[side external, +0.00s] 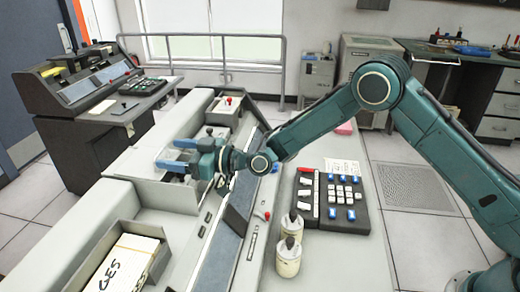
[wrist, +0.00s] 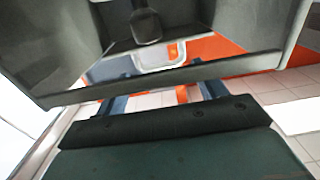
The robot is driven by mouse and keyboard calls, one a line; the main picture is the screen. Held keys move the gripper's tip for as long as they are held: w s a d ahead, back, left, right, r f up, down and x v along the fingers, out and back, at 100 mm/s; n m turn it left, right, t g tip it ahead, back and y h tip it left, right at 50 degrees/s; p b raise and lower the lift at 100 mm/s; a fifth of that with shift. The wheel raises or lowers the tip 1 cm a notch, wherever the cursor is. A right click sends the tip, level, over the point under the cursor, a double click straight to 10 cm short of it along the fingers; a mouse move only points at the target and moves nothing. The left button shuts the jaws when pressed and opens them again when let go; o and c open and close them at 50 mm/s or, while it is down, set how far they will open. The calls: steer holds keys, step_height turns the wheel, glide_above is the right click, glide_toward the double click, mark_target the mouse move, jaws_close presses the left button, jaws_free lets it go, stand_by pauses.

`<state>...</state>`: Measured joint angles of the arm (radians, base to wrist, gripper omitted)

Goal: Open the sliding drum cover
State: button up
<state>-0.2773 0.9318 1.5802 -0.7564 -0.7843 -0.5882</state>
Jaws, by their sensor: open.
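The long grey card machine (side external: 222,250) runs through the middle of the side external view. My gripper (side external: 172,156), with blue fingers, is open and empty above a recess in its top. In the wrist view my fingers (wrist: 163,94) are spread apart, partly hidden behind the edge of a dark grey housing (wrist: 60,50). A dark knob (wrist: 146,25) shows inside that housing, above a pale rounded opening. I cannot tell for certain which part is the sliding drum cover, or whether my fingers touch anything.
A card tray (side external: 128,262) sits at the machine's near end. Two cream canisters (side external: 289,256) and a button keypad (side external: 338,200) stand on its right-hand desk. A dark console (side external: 85,125) stands to the left. The tiled floor at right is mostly open.

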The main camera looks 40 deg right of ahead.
steer(key=v, duration=1.1)
steer(key=shift+d+r, duration=0.1)
steer(key=shift+c, duration=0.2)
steer(key=c, duration=1.1)
steer(key=shift+r+m, duration=0.1)
steer(key=shift+m, duration=0.3)
steer(key=c, duration=0.3)
steer(key=shift+r+m, duration=0.1)
steer(key=shift+m, duration=0.3)
jaws_close()
steer(key=r+m, duration=0.1)
steer(key=m, duration=0.4)
steer(key=s+r+m+g+h, duration=0.1)
steer(key=m, duration=0.5)
steer(key=d+r+m, duration=0.1)
steer(key=m, duration=0.4)
steer(key=shift+s+g+h, duration=0.25)
steer(key=shift+g+h, duration=0.05)
